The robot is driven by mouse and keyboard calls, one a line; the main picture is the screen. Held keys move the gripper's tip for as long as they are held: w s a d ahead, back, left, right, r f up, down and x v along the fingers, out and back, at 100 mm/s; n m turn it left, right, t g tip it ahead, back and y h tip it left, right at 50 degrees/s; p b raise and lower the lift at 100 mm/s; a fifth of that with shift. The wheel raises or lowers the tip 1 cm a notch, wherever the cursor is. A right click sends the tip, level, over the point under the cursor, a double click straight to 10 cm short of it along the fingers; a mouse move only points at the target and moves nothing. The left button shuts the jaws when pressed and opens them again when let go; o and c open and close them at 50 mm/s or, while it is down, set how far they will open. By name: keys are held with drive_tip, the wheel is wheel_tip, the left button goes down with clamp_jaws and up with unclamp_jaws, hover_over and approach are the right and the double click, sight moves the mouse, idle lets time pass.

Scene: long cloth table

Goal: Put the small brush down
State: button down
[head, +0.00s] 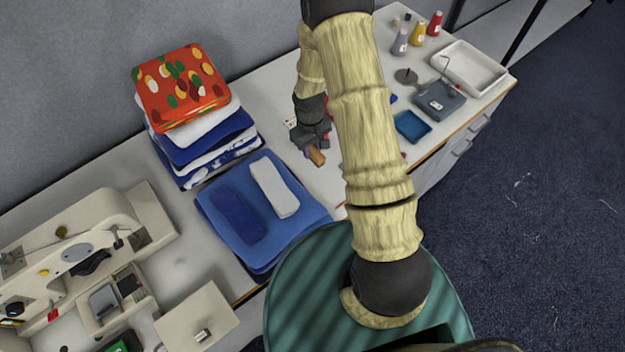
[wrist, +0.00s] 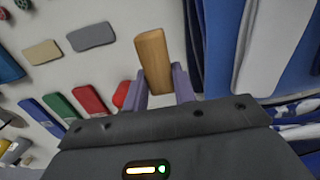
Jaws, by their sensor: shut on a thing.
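The small brush shows as a light wooden block in the wrist view (wrist: 152,55), its bristles not visible. My gripper (wrist: 160,76) is shut on it, with one purple-grey finger on each side. In the head view the brush (head: 317,157) sticks out below my dark gripper (head: 313,145), over the white table (head: 262,97) just right of the folded cloth. I cannot tell whether the brush touches the table. My arm hides part of the table to the right.
A cloth pile (head: 187,85) and folded blue cloth (head: 215,190) lie left of the gripper. A sewing machine (head: 70,240) stands further left. Blue, green and red flat pieces (wrist: 60,108) lie nearby. A blue tray (head: 412,126) and white tray (head: 470,68) are at right.

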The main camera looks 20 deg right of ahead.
drive_tip(key=shift+s+a+r, duration=0.1)
drive_tip(key=shift+a, duration=0.05)
drive_tip(key=p, duration=0.2)
hover_over(311, 173)
drive_tip(key=shift+f, duration=2.9)
drive_tip(key=shift+f+p, duration=0.75)
drive_tip(key=shift+f, duration=1.35)
drive_tip(key=shift+f, duration=0.1)
drive_tip(key=shift+f, duration=0.1)
drive_tip(key=c, duration=1.1)
unclamp_jaws()
drive_tip(key=shift+c, duration=0.2)
